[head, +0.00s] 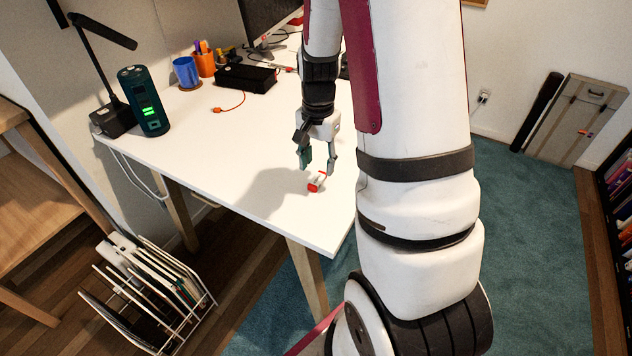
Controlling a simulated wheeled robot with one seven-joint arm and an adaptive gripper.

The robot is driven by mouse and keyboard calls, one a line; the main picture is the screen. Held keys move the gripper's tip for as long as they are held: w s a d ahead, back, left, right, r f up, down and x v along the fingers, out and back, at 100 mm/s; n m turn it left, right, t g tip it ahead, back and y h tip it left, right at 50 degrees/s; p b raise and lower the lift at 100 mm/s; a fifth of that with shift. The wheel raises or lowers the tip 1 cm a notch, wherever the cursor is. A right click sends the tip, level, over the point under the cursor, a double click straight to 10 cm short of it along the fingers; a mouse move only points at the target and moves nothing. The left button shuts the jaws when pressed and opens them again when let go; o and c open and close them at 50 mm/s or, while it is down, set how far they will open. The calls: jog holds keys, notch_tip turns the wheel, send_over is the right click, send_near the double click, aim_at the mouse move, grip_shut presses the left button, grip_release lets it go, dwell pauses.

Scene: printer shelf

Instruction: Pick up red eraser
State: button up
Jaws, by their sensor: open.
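A small red and white item, which looks like the red eraser (314,187), lies on the white desk (222,170) near its front right edge. My gripper (318,172) points down just above it, with its two fingers apart. The fingertips are close to the item, and I cannot tell whether they touch it. Nothing is visibly held. Part of the desk to the right is hidden behind my arm.
A dark green cylinder (144,101), a black lamp (97,60), a blue cup (186,72), an orange pen cup (204,63) and a black box (246,78) stand toward the back. A white wire rack (150,295) stands on the floor. The desk's front left is clear.

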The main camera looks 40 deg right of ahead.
aim_at(317, 178)
jog(key=shift+w+d+f+b, duration=0.15)
jog(key=shift+f+b, duration=0.1)
jog(key=shift+f, duration=1.1)
jog(key=shift+w+d+f+b, duration=0.1)
jog(key=shift+w+f+b, duration=0.1)
jog(key=shift+f, duration=1.15)
jog(key=shift+c, duration=0.3)
grip_shut()
